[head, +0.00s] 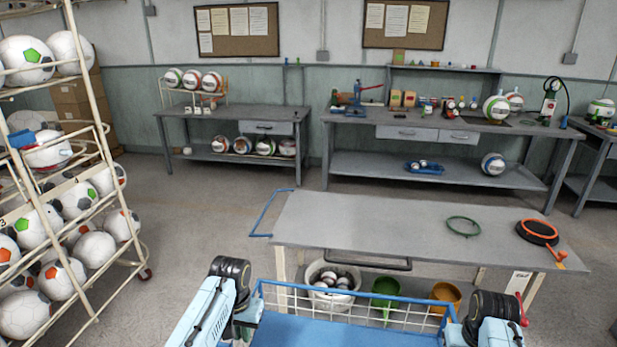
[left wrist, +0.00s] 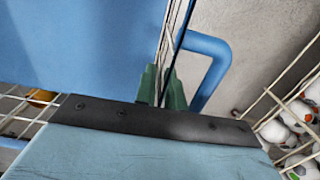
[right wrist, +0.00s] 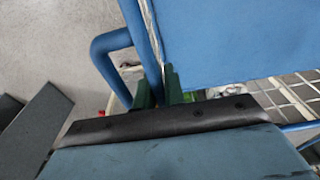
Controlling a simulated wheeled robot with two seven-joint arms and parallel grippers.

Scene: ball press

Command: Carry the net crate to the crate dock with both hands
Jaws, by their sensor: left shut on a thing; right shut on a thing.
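The net crate (head: 335,291) has a blue rim, white wire walls and a blue bottom; it is at the bottom middle of the head view, its near part cut off. My left gripper (left wrist: 162,90) is shut on the crate's left side, beside a blue handle loop (left wrist: 214,66). My right gripper (right wrist: 158,90) is shut on the crate's right side, beside another blue loop (right wrist: 104,50). In the head view both wrists flank the crate and the fingertips are hard to see. I cannot tell for sure which thing is the crate dock.
A grey table (head: 370,220) stands just ahead, with a green ring (head: 463,226) and an orange-rimmed black disc (head: 537,232) on it. A blue frame (head: 266,214) juts from its left end. A white bucket (head: 325,298) is below. A ball rack (head: 92,290) stands left; floor between is clear.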

